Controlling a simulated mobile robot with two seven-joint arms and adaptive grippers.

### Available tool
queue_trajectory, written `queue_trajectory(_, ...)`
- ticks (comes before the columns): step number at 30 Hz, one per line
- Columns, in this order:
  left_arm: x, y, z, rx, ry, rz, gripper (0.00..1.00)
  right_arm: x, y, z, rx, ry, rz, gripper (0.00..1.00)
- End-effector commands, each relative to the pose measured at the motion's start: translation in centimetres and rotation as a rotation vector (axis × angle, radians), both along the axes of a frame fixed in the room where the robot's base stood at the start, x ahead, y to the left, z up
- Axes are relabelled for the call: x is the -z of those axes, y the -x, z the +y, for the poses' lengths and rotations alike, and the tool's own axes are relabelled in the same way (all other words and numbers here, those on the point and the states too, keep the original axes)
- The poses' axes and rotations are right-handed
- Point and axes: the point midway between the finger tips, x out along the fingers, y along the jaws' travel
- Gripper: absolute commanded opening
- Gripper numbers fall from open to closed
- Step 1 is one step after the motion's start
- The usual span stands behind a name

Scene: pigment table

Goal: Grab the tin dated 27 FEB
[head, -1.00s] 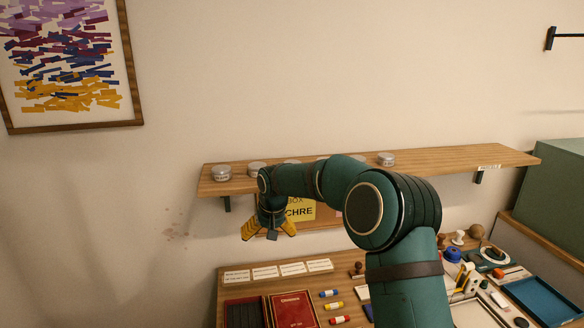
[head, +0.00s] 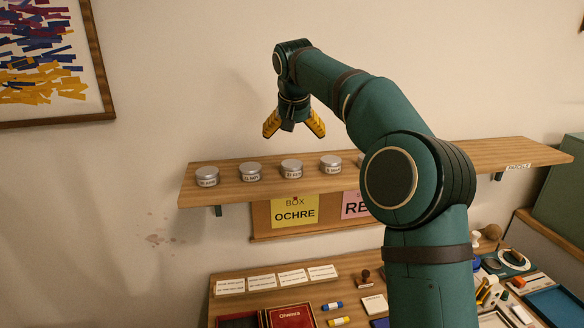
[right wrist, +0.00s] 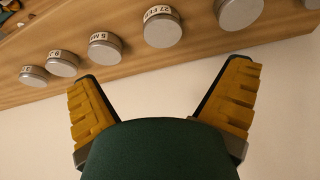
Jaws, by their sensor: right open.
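Several round grey metal tins with white date labels stand in a row on a wooden shelf (head: 440,160). In the right wrist view, the tin whose label seems to read 27 FEB (right wrist: 163,31) is near the top middle. It appears to be the third tin from the left in the head view (head: 292,167), where its label is too small to read surely. My right gripper (head: 294,130) is open and empty, pointing down above the shelf, apart from the tins. Its yellow fingers frame bare wall in the right wrist view (right wrist: 160,105). My left gripper is out of view.
Neighbouring tins stand close on both sides, such as one to the left (head: 250,173) and one to the right (head: 330,163). My right arm hides part of the row. Below hang a yellow OCHRE card (head: 295,213) and a pink card (head: 355,206) above a cluttered table.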

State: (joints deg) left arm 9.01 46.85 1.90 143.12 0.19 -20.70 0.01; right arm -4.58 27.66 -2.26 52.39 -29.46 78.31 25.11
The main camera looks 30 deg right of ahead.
Motion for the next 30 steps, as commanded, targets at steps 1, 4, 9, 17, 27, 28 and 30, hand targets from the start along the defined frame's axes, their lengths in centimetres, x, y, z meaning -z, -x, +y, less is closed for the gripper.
queue_trajectory(1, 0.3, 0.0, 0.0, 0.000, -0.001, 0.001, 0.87, 1.2, -0.3, -0.2, 0.001, 0.000, 0.004, 0.99)
queue_trajectory(4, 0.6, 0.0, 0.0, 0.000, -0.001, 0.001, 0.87, 3.1, -1.1, -0.6, 0.001, -0.001, 0.005, 0.99)
queue_trajectory(9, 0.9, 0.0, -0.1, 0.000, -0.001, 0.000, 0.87, 5.4, -2.1, -1.0, 0.001, 0.000, 0.004, 0.99)
queue_trajectory(17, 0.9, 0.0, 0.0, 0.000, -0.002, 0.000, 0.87, 6.7, -2.7, -1.2, -0.001, 0.000, 0.002, 0.99)
queue_trajectory(27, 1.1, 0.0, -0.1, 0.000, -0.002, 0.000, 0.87, 10.6, -4.3, -1.7, 0.001, 0.000, 0.004, 0.99)
queue_trajectory(28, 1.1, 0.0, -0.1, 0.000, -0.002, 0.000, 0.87, 10.9, -4.4, -1.7, 0.001, 0.000, 0.004, 0.99)
queue_trajectory(30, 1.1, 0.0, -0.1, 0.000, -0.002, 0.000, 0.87, 11.1, -4.5, -1.8, 0.000, -0.001, 0.002, 0.99)
